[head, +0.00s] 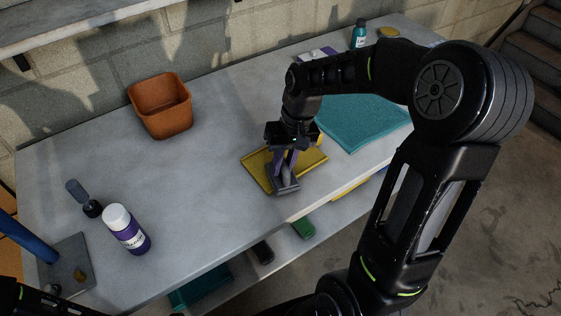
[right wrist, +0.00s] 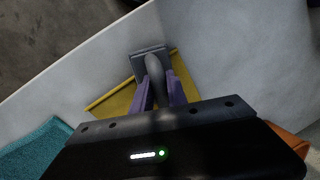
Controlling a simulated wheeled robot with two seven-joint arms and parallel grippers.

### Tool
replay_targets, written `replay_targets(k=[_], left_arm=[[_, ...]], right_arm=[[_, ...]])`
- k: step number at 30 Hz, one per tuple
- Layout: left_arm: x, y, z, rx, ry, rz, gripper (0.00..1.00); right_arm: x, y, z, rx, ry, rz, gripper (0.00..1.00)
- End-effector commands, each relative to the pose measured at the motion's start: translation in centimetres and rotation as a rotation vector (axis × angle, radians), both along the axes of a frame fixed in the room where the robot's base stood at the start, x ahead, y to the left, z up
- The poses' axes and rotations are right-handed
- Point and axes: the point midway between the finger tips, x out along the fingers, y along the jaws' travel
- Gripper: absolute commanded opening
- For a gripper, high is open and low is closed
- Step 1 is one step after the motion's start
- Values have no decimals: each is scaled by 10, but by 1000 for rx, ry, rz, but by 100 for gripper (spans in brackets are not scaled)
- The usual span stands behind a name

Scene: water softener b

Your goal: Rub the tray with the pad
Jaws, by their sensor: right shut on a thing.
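The yellow tray (head: 311,166) lies near the front edge of the table, and part of it also shows in the right wrist view (right wrist: 115,103). The grey pad (head: 285,184) with an upright grey handle is at the tray's front side, and also shows in the right wrist view (right wrist: 149,50). My right gripper (head: 287,160) is above the tray with its purple fingers shut on the pad's handle. I cannot tell for certain whether the pad's underside touches the tray. My left gripper is not in view.
An orange-brown bin (head: 161,106) stands at the back left. A teal towel (head: 360,122) lies right of the tray. A white bottle with a purple label (head: 126,230) and a dark brush (head: 84,199) are at the left. The table's middle left is clear.

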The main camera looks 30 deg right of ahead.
Motion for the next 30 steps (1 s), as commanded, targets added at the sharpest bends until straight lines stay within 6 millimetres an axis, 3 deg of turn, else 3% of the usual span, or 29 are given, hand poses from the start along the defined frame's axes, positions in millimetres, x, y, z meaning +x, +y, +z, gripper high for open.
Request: replay_targets(k=[8, 22, 30], left_arm=[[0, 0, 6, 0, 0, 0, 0], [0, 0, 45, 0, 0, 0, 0], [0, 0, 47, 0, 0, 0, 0]], right_arm=[[-1, 0, 6, 1, 3, 0, 0], [1, 0, 57, 0, -1, 0, 0], [1, 0, 61, 0, -1, 0, 0]])
